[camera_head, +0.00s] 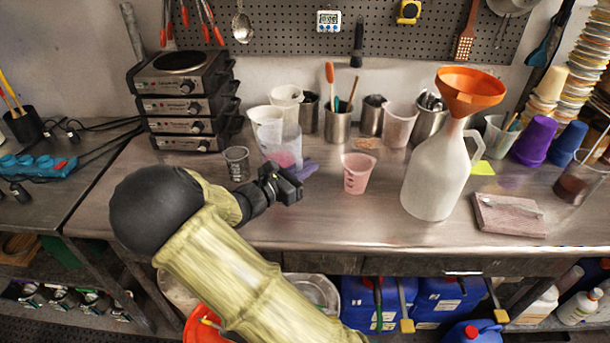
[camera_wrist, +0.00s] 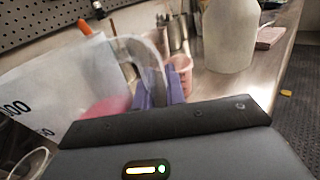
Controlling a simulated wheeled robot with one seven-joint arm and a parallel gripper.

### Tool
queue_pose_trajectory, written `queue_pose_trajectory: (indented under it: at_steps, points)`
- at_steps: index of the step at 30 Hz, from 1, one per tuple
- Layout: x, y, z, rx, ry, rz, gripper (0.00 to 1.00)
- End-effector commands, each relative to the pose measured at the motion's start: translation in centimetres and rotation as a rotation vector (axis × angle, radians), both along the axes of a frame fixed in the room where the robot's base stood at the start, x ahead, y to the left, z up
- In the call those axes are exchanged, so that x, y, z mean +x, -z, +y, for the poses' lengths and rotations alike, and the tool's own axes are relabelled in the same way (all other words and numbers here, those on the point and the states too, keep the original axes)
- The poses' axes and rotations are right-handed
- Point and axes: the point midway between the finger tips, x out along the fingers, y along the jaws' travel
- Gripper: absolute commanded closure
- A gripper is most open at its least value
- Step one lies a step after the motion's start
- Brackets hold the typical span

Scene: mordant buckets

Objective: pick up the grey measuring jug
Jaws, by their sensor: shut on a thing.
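The grey measuring jug (camera_head: 291,146) is a see-through, greyish jug on the steel bench, beside white jugs. In the wrist view the jug (camera_wrist: 60,92) fills the left side, with dark markings and a curved handle. Pink shows low through its wall. My gripper (camera_head: 297,173) is at the jug's right side, and its jaws are shut on the handle. Purple finger-like shapes lie on either side of the handle in the wrist view (camera_wrist: 157,88). The fingertips are partly hidden. I cannot tell whether the jug's base touches the bench.
White jugs (camera_head: 266,124) stand close by on the left. A large white bottle (camera_head: 432,175) with an orange funnel (camera_head: 470,90) stands farther right. The front bench strip is clear.

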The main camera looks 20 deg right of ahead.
Motion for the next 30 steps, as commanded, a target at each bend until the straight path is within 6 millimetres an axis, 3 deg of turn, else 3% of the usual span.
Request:
queue_pose_trajectory:
  at_steps: [9, 30]
  points:
    - [0.01, -1.31, 0.00, 0.000, 0.000, -0.004, 1.00]
    - [0.01, -1.39, -0.04, 0.000, -0.001, -0.002, 1.00]
